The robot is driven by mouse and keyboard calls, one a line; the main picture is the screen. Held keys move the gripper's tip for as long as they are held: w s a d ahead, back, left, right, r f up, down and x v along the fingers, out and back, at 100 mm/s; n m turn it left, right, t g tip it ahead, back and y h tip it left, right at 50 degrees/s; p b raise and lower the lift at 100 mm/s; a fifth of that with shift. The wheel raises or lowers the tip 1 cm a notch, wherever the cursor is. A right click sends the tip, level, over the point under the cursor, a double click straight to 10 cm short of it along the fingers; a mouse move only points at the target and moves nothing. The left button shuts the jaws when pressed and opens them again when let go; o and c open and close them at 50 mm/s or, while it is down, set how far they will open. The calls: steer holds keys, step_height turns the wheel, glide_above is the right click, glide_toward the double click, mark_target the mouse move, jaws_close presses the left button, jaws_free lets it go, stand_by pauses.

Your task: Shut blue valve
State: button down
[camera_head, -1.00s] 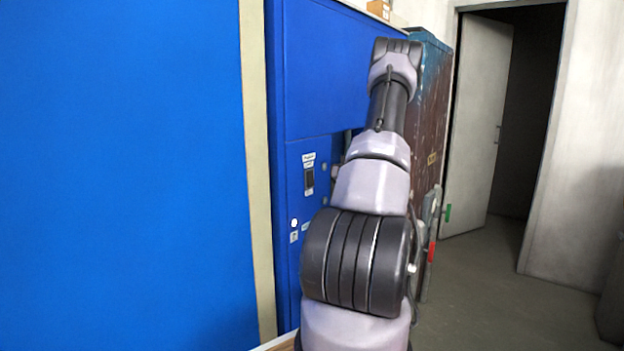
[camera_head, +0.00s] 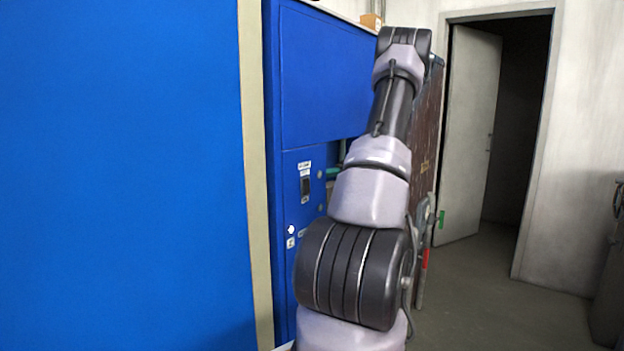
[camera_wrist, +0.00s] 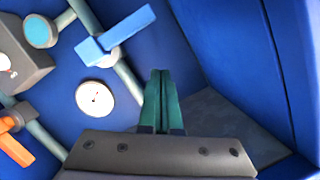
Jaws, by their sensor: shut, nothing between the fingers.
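In the wrist view, the blue valve (camera_wrist: 113,36) has a flat blue lever handle on a grey-green pipe, at the upper middle left. My gripper (camera_wrist: 161,76) is in the lower middle of the wrist view, with its green fingers together and nothing between them. The fingertips are to the right of and below the blue handle in the picture, apart from it. In the head view my arm hides the gripper and the valve.
An orange valve handle (camera_wrist: 14,138) is at the left of the wrist view. A round white gauge (camera_wrist: 95,98) lies between the handles and my fingers. A blue cabinet (camera_head: 325,85) stands before my arm. Open floor (camera_head: 470,290) and a doorway (camera_head: 515,120) are to the right.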

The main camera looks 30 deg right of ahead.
steer(key=shift+v, duration=1.35)
steer(key=shift+s+a+r, duration=0.1)
steer(key=shift+a, duration=0.05)
